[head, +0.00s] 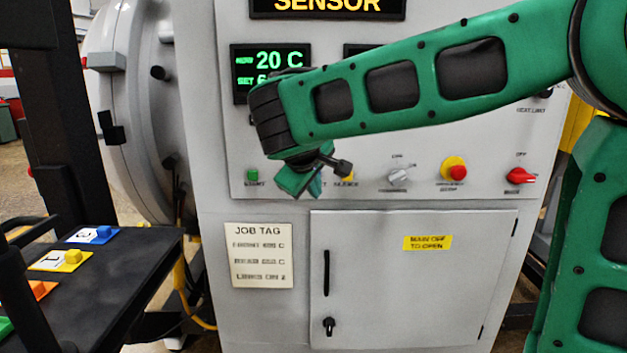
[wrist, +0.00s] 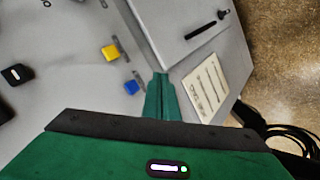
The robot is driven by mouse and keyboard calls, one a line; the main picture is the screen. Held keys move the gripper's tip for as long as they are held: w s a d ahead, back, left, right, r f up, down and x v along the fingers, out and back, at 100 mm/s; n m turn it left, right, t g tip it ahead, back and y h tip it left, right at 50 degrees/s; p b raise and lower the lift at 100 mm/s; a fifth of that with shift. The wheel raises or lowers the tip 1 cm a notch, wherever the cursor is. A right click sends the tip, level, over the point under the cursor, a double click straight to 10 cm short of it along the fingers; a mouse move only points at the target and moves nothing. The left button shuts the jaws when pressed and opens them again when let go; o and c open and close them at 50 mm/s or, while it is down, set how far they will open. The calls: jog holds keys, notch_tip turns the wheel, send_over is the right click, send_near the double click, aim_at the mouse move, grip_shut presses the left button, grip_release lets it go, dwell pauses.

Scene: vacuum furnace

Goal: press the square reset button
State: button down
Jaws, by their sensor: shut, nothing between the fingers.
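A blue, squarish button (wrist: 131,87) on the grey control panel shows in the wrist view, left of my gripper's fingers. My gripper (head: 306,190) is shut and empty, in front of the panel's lower row. In the wrist view its green fingers (wrist: 160,80) lie to the right of the blue button, apart from it in the picture. I cannot tell how far the tips are from the panel.
Neighbouring controls are the green start button (head: 252,174), the yellow silence button (wrist: 110,51), a grey knob (head: 398,175), a red emergency button (head: 457,171) and a red switch (head: 520,176). Below are a job tag (head: 262,256) and a cabinet door (head: 410,290). A black table (head: 120,285) stands left.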

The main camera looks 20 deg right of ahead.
jog(key=w+d, duration=0.2)
jog(key=w, duration=0.4)
jog(key=shift+w, duration=0.15)
jog(key=shift+w+d, duration=0.35)
jog(key=shift+w, duration=0.4)
dwell(2.8)
jog(key=shift+s, duration=0.1)
jog(key=shift+s+a, duration=0.3)
jog(key=shift+s, duration=0.4)
jog(key=shift+s, duration=0.15)
jog(key=s, duration=0.1)
jog(key=s+a, duration=0.1)
jog(key=s, duration=0.2)
jog(key=shift+s+a, duration=0.25)
dwell(0.9)
